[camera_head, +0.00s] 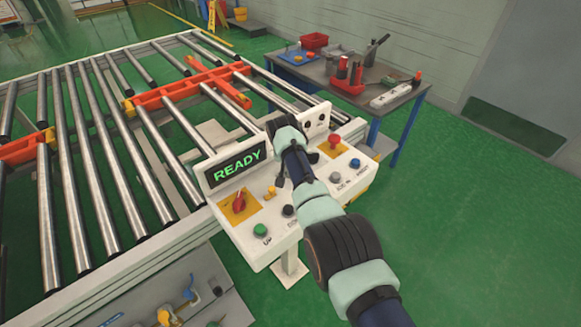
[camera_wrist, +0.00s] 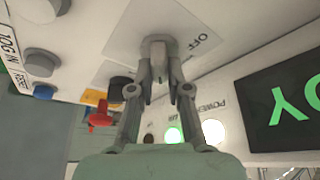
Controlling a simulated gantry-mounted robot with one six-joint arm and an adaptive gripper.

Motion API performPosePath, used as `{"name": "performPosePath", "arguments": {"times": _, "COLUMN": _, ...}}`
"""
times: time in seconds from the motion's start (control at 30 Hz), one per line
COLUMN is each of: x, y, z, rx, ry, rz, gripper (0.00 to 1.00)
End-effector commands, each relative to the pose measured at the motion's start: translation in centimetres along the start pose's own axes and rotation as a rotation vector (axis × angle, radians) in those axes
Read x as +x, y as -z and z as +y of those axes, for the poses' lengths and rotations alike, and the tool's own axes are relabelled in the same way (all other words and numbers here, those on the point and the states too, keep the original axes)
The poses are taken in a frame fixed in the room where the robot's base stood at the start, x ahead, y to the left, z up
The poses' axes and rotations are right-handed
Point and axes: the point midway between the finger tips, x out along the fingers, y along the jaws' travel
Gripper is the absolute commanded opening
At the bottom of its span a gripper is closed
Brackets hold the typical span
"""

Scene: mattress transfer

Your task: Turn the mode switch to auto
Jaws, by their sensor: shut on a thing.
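The control panel (camera_head: 268,244) is a white sloped box with a lit READY display (camera_head: 238,165). In the wrist view, my gripper (camera_wrist: 159,48) has both fingers closed on a small light grey knob (camera_wrist: 158,40), which looks like the mode switch. The knob stands on a pale square plate whose partly visible label (camera_wrist: 207,40) begins with OFF. The knob's pointing direction cannot be made out. In the head view my arm and gripper hide the knob and its plate.
A red rotary handle (camera_head: 239,203) and green button (camera_head: 260,230) sit left of my arm. A red mushroom button (camera_head: 335,140) and blue button (camera_head: 355,163) sit right. A roller conveyor (camera_head: 110,150) lies behind; a tool table (camera_head: 385,105) stands at the back right.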

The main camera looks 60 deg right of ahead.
Motion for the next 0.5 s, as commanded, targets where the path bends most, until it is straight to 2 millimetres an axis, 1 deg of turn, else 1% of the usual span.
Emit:
{"name": "performPosePath", "arguments": {"times": 0.37, "x": 0.06, "y": -0.04, "z": 0.02, "rx": 0.006, "ry": -0.002, "rz": -0.001, "gripper": 0.0}}
{"name": "performPosePath", "arguments": {"times": 0.4, "x": 0.06, "y": -0.04, "z": 0.02, "rx": 0.006, "ry": -0.002, "rz": -0.001, "gripper": 0.18}}
{"name": "performPosePath", "arguments": {"times": 0.47, "x": 0.05, "y": -0.04, "z": 0.02, "rx": 0.006, "ry": -0.002, "rz": -0.001, "gripper": 0.28}}
{"name": "performPosePath", "arguments": {"times": 0.5, "x": 0.05, "y": -0.04, "z": 0.02, "rx": 0.006, "ry": -0.002, "rz": -0.001, "gripper": 0.35}}
